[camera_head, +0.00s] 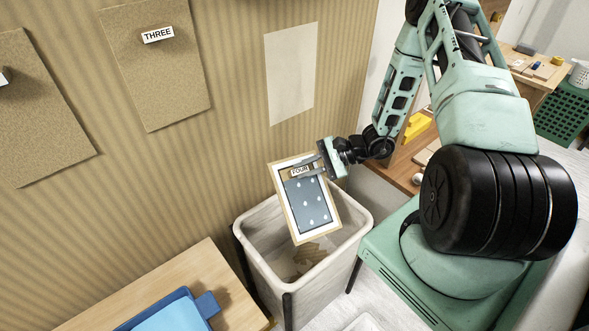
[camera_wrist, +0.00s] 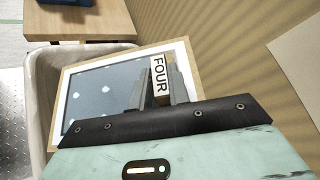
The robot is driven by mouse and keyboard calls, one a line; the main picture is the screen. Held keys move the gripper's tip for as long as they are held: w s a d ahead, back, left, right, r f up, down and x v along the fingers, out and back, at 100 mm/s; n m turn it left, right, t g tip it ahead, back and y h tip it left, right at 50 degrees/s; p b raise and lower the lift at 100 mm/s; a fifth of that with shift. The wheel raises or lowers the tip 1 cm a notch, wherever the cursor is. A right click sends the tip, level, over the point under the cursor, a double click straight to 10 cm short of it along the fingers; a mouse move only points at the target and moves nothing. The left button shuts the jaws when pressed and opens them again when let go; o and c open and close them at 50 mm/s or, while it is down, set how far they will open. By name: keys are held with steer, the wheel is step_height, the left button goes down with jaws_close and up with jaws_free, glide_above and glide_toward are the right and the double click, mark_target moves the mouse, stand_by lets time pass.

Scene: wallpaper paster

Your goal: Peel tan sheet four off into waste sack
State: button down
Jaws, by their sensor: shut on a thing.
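Sheet four (camera_head: 308,203) hangs tilted from my gripper (camera_head: 313,165), clear of the wall. It has a tan edge, a white border and a blue-grey middle with white dots. Its FOUR label is between or beside my fingertips, which are shut on the top edge. The sheet also shows in the wrist view (camera_wrist: 95,98). The waste sack (camera_head: 262,275) is a cream, open-topped bin with dark legs. The sheet's lower end is over its opening. Whether it touches the rim I cannot tell. Some tan scraps (camera_head: 311,253) lie inside the sack.
Tan sheet THREE (camera_head: 160,80) and another tan sheet (camera_head: 38,110) are on the striped wall. A bare pale patch (camera_head: 291,75) is to their right. A wooden table (camera_head: 215,265) with a blue tray (camera_head: 190,310) stands left of the sack.

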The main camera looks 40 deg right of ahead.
steer(key=shift+w+a+f+m, duration=0.2)
steer(key=shift+w+f+m, duration=0.05)
steer(key=shift+m, duration=0.05)
step_height(320, 180, down, 10)
steer(key=b, duration=0.8)
stand_by(0.4)
steer(key=c, duration=1.3)
jaws_free()
steer(key=shift+o, duration=0.2)
steer(key=v, duration=1.7)
steer(key=shift+r, duration=0.35)
